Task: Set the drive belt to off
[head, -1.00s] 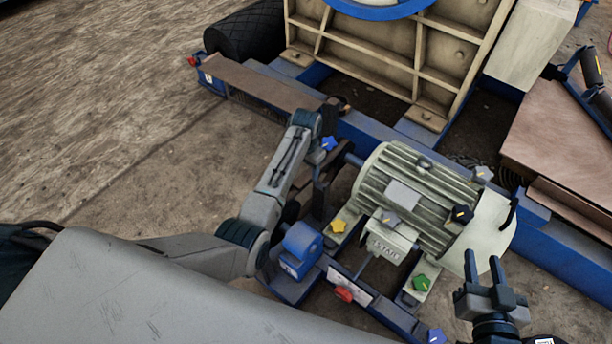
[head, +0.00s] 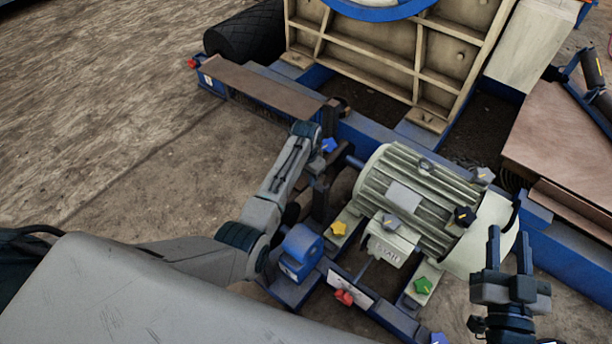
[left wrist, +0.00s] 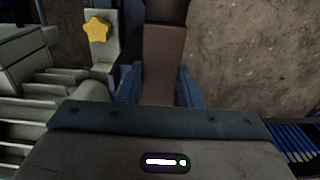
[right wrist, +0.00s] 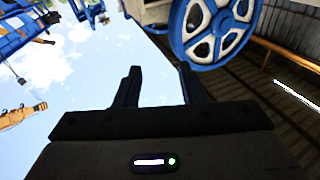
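I cannot single out the drive belt for certain. A brown upright strip (head: 321,195) stands beside the shaft of the ribbed grey-green motor (head: 420,195); a brown strip (left wrist: 165,45) also shows in the left wrist view. My left gripper (left wrist: 160,72) has its two bluish fingers apart, one on each side of that strip; contact is not clear. In the head view my left arm and the machine hide these fingers. My right gripper (head: 508,250) is open and empty in front of the motor's right end; its spread fingers show against sky in the right wrist view (right wrist: 159,70).
A yellow star knob (head: 338,229), a green one (head: 423,286) and blue ones surround the motor. A red knob (head: 344,298) sits by a white label on the blue frame. The large ribbed crusher body (head: 390,45) stands behind. Bare ground lies at left.

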